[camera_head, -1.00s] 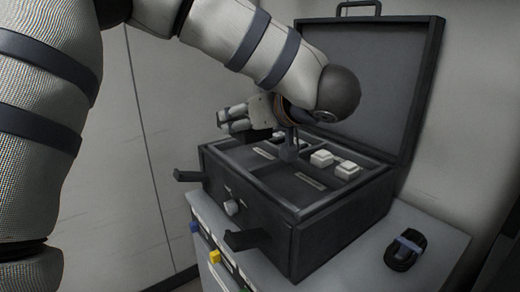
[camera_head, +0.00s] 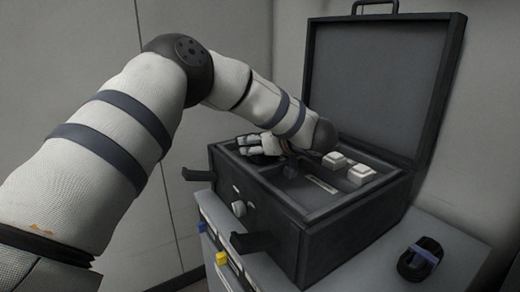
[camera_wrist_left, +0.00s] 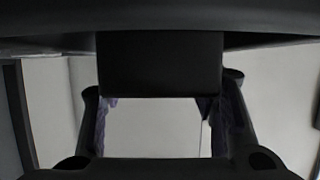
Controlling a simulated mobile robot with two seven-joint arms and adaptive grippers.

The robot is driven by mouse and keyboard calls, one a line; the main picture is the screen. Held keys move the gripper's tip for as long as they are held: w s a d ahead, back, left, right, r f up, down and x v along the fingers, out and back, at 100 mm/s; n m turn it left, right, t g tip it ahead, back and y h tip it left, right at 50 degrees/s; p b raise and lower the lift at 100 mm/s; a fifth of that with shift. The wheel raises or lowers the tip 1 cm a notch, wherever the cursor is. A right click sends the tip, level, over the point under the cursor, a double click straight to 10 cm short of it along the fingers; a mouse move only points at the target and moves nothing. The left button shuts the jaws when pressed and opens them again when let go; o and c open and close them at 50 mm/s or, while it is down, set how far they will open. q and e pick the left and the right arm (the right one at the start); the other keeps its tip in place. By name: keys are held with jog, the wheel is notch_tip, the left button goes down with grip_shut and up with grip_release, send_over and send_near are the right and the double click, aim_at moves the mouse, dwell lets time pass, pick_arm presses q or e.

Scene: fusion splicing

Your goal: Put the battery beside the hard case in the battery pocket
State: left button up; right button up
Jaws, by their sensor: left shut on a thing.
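The hard case (camera_head: 300,222) stands with its lid (camera_head: 385,85) up, and its tray has several compartments. My left gripper (camera_head: 288,158) is over the left part of the tray, pointing down, partly hidden by my own wrist. In the left wrist view, a dark block, seemingly the battery (camera_wrist_left: 160,65), sits between the fingers of the left gripper (camera_wrist_left: 160,105), which is shut on it. In the head view a small dark block shows below the gripper at tray level; I cannot tell whether it touches the tray. Which compartment is the battery pocket is not clear. My right gripper is not in view.
Two white blocks (camera_head: 347,167) sit in the tray's right compartments. A dark coiled item with a blue band (camera_head: 419,258) lies on the grey cabinet top right of the case. Two open latches (camera_head: 250,242) stick out from the case's front. The raised lid blocks the back.

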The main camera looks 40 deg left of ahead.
pick_arm(q)
jog(key=shift+f, duration=0.65)
jog(key=shift+f, duration=0.2)
jog(key=o, duration=1.3)
jog(key=shift+r, duration=0.2)
jog(key=v, duration=1.1)
jog(key=shift+d, duration=0.15)
jog(key=shift+s+d+r, duration=0.1)
jog(key=shift+d+r, duration=0.05)
jog(key=shift+d, duration=0.2)
